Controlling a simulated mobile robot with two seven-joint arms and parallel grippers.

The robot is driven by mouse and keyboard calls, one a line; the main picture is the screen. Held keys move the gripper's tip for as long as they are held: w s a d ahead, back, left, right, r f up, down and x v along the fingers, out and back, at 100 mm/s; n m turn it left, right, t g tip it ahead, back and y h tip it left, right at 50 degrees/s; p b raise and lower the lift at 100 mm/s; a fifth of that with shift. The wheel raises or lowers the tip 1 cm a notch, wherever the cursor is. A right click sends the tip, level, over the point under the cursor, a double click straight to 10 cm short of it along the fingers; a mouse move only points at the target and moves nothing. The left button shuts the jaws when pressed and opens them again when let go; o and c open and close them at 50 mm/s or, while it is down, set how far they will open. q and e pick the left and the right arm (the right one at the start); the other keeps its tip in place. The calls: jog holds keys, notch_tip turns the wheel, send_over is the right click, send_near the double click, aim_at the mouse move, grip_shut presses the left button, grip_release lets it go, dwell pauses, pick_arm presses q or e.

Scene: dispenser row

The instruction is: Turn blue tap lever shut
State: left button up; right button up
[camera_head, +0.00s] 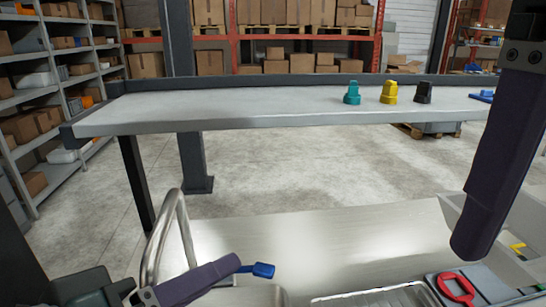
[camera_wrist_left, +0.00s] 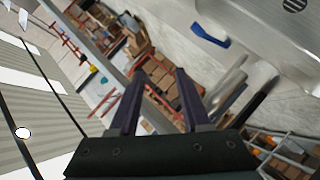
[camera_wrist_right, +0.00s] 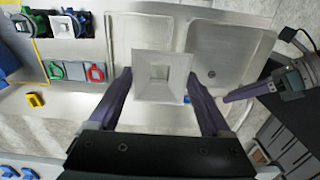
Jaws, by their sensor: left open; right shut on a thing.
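The blue tap lever (camera_head: 263,270) shows in the head view beside the curved metal tap pipe (camera_head: 170,235), over the steel sink (camera_head: 330,245). My left gripper (camera_head: 228,266) is just left of the lever, its visible finger tilted up toward it. In the left wrist view the blue lever (camera_wrist_left: 210,33) lies up and right of the open fingers (camera_wrist_left: 158,80), not between them. In the right wrist view my right gripper (camera_wrist_right: 158,95) is shut on a pale square vessel (camera_wrist_right: 160,62) with a square opening. Only a purple part of the right gripper (camera_head: 495,150) shows in the head view.
A long grey bench (camera_head: 250,112) behind carries a teal (camera_head: 352,93), a yellow (camera_head: 389,92) and a dark dispenser (camera_head: 423,92). A red ring (camera_head: 457,288) sits on a grey block at lower right. A yellow piece (camera_wrist_right: 36,99) lies left of the sink.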

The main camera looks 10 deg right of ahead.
pick_arm(q)
jog(key=s+a+r+m+g+y+p, duration=0.1)
jog(key=s+a+r+y+p, duration=0.2)
jog(key=r+p, duration=0.4)
jog(key=shift+a+m+p, duration=0.2)
jog(key=shift+m+p, duration=0.15)
jog(key=shift+m, duration=0.05)
jog(key=shift+s, duration=0.1)
